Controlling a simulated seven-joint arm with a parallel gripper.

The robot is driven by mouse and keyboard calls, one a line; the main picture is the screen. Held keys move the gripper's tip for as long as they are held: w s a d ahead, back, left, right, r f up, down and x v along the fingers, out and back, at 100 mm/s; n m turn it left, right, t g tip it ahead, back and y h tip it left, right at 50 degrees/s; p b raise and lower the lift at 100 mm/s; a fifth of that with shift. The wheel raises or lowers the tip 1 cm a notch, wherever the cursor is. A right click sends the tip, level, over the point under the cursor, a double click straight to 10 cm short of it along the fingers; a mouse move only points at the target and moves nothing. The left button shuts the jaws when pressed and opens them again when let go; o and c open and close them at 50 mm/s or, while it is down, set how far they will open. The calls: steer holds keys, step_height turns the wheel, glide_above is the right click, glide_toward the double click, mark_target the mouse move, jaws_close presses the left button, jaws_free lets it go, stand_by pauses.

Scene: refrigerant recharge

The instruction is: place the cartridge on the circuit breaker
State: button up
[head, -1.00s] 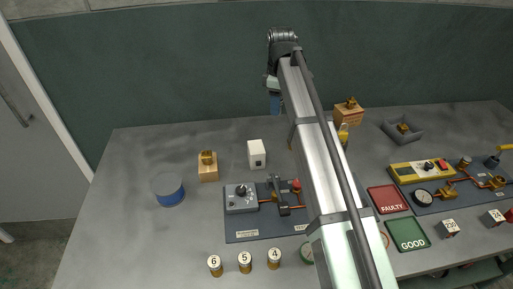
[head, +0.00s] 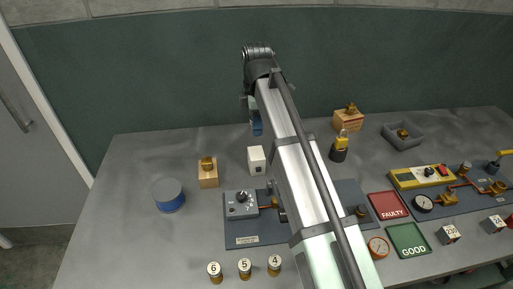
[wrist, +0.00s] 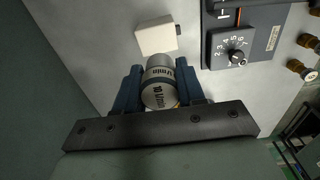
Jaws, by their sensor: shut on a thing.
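My gripper (wrist: 160,80) is shut on the cartridge (wrist: 159,92), a silver cylinder with dark print, between its two blue fingers in the wrist view.
A grey dial unit (head: 241,204) sits on a dark board in front of the white box. A wooden block (head: 208,178) with a brass fitting and a blue tin (head: 170,196) stand to the left.

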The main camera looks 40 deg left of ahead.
mark_target(257, 153)
steer(key=shift+f, duration=4.2)
steer(key=shift+f, duration=0.1)
steer(key=o, duration=1.1)
step_height(257, 153, up, 12)
steer(key=shift+r, duration=0.15)
